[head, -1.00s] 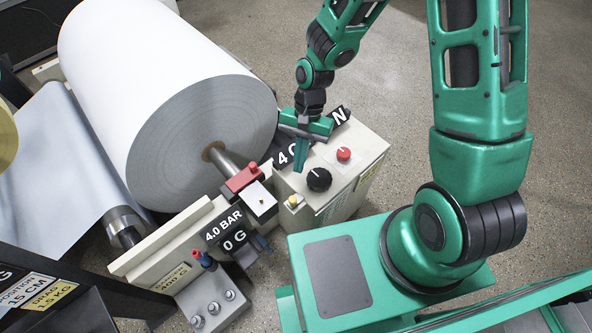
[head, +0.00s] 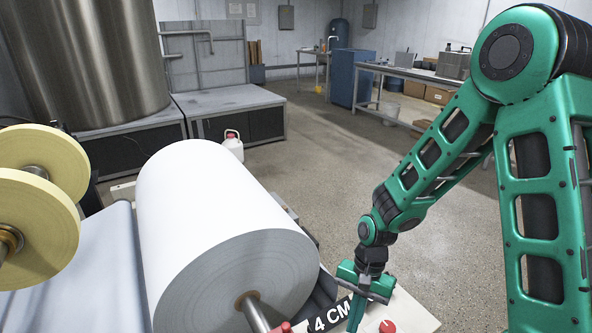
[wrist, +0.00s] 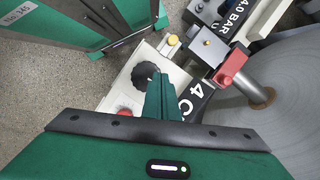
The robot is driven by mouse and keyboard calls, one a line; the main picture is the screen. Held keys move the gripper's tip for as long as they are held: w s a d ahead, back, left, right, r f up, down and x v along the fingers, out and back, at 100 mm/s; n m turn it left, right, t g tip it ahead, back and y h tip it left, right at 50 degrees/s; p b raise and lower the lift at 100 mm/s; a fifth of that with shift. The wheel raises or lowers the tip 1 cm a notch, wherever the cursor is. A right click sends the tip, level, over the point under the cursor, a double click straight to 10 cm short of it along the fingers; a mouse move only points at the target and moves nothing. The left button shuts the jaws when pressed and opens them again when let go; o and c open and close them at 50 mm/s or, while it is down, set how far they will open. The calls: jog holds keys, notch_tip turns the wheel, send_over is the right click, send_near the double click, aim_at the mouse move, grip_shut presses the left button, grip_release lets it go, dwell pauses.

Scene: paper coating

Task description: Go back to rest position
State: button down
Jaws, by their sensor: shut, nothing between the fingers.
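My gripper (head: 357,312) hangs from my green arm, its fingers pointing down over the cream control box (head: 412,312), beside the paper roll. In the wrist view my gripper (wrist: 161,92) shows its green fingers together with nothing between them. A black knob (wrist: 146,73) on the box appears close beside the fingers. Whether they touch it I cannot tell. A red knob (wrist: 124,112) is partly covered by the gripper body.
The large white paper roll (head: 205,215) stands just left of my gripper. Yellow reels (head: 38,230) are at far left. Open floor (head: 330,160) lies beyond, with a workbench (head: 425,75) at the back.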

jog(key=s+d+r+t+h, duration=0.2)
jog(key=s+d+r, duration=0.1)
jog(key=d+r, duration=1.25)
jog(key=s+d+r, duration=0.4)
jog(key=s+d, duration=0.1)
jog(key=s, duration=0.1)
jog(key=s+d+r+t, duration=0.1)
jog(key=s+d+r, duration=0.2)
jog(key=s+d, duration=0.2)
jog(key=shift+s+r+y, duration=0.3)
jog(key=shift+s+r, duration=0.1)
jog(key=shift+s, duration=0.75)
jog(key=shift+w+f, duration=0.25)
jog(key=shift+w, duration=0.4)
